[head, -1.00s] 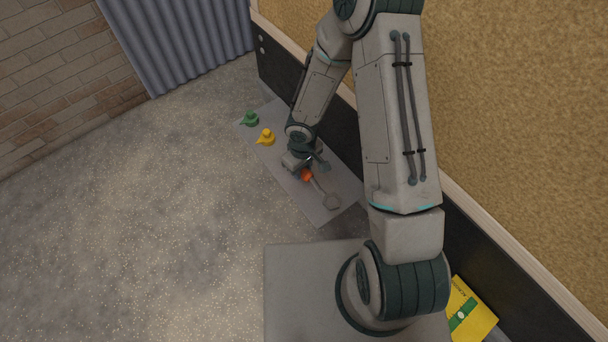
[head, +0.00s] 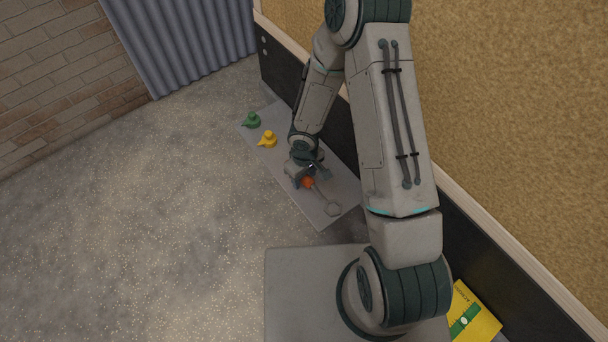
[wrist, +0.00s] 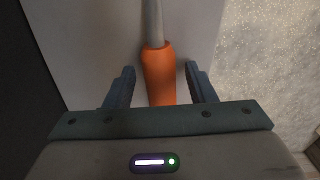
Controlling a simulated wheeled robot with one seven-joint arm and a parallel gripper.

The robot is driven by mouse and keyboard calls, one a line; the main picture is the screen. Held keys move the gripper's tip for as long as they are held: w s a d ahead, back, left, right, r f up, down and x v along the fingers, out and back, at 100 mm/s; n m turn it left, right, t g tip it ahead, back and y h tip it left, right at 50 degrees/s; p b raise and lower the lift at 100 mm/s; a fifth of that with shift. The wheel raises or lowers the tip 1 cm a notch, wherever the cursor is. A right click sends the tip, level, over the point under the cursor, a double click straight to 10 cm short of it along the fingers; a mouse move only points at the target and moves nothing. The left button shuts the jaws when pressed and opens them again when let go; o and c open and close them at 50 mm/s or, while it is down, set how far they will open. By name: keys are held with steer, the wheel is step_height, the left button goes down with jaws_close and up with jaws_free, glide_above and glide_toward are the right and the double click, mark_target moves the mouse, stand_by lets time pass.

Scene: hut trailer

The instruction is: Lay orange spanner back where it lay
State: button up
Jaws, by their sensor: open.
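The orange spanner lies on a grey board; its orange handle (wrist: 158,75) shows in the wrist view, with a grey shaft running up out of the picture. In the head view its orange end (head: 308,183) sits just beside my gripper, and its grey ring-like head (head: 333,209) points toward the near right corner of the board. My gripper (wrist: 160,82) is open, with one finger on each side of the orange handle and a gap on both sides. In the head view my gripper (head: 301,183) is low over the board, partly hidden by my wrist.
The grey board (head: 284,191) also carries a yellow object (head: 268,140) and a green object (head: 251,120) toward its far end. A dark wall panel (head: 285,80) runs along its right side. A yellow box (head: 473,317) lies at lower right. Open floor (head: 160,220) is at left.

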steer(key=shift+f, duration=0.1)
step_height(320, 180, up, 14)
steer(key=p, duration=0.3)
steer(key=s+d+r+m+t+h, duration=0.1)
steer(key=d+r+m, duration=0.1)
steer(key=d+r, duration=0.4)
steer(key=s+d+r+m+h, duration=0.1)
steer(key=d+r+m, duration=0.15)
steer(key=r, duration=0.55)
steer(key=s+d+r+m+t+y, duration=0.2)
steer(key=s+d+r+m, duration=0.1)
steer(key=s+r, duration=0.8)
steer(key=shift+d+r, duration=0.2)
steer(key=shift+d, duration=0.25)
